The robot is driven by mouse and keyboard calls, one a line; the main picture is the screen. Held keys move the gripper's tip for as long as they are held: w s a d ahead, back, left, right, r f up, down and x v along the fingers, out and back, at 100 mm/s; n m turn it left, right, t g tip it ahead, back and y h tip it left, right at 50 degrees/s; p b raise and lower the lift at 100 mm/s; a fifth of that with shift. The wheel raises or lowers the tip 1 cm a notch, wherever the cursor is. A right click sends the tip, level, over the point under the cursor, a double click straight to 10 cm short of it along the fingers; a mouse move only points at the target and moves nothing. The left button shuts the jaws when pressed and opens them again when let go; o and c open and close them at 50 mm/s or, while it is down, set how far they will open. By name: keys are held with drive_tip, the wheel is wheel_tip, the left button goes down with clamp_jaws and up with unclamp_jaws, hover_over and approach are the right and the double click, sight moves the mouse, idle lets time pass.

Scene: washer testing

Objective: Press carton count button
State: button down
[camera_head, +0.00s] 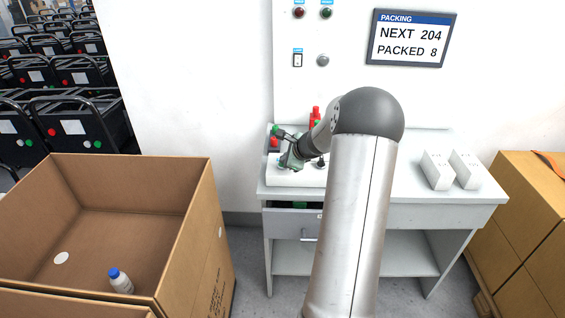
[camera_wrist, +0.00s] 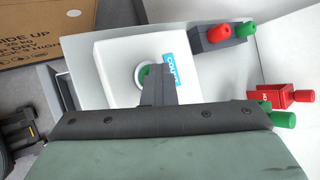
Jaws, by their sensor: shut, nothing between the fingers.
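The count button (camera_wrist: 143,74) is green with a pale ring. It sits on a white box (camera_wrist: 115,70) with a blue "COUNT" label (camera_wrist: 173,68). My gripper's closed dark fingers (camera_wrist: 156,72) cover most of the button in the wrist view. I cannot tell whether the fingertips touch or press it. In the head view my gripper (camera_head: 290,163) is low over the white box (camera_head: 305,178) at the left end of the table, and the button is hidden there. The gripper is shut and empty.
A grey block (camera_wrist: 222,40) with red and green knobs and a red piece (camera_wrist: 272,96) lie close by. White cartons (camera_head: 436,170) stand on the table's right (camera_head: 400,190). An open cardboard box (camera_head: 190,230) holds a blue-capped bottle (camera_head: 120,281). A wall screen (camera_head: 410,38) reads "NEXT 204, PACKED 8".

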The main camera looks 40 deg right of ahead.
wheel_tip(320, 180, up, 6)
drive_tip(key=p, duration=0.4)
drive_tip(key=shift+r+p, duration=0.15)
drive_tip(key=shift+p, duration=0.2)
drive_tip(key=shift+a, duration=0.1)
idle(0.5)
drive_tip(key=s+a+r+n+g+y, duration=0.1)
drive_tip(key=s+a+r+n+g, duration=0.15)
drive_tip(key=a+n, duration=0.45)
drive_tip(key=s+a+r+n+g+y, duration=0.1)
drive_tip(key=s+a+n, duration=0.15)
drive_tip(key=a, duration=0.85)
drive_tip(key=s+a+r+n+g+y, duration=0.15)
drive_tip(key=s+a+n, duration=0.25)
drive_tip(key=a, duration=0.5)
drive_tip(key=s+a+n+g+h, duration=0.1)
drive_tip(key=s+a+n, duration=0.2)
drive_tip(key=s, duration=0.4)
drive_tip(key=s+a+n+g+h, duration=0.1)
drive_tip(key=s+a+n, duration=0.2)
drive_tip(key=s+n, duration=0.3)
drive_tip(key=s+a+n+g+h, duration=0.1)
drive_tip(key=s+a+n, duration=0.2)
drive_tip(key=s, duration=0.7)
drive_tip(key=shift+a+f+n+g+h, duration=0.2)
drive_tip(key=shift+a+n+g+h, duration=0.2)
drive_tip(key=shift+n, duration=0.35)
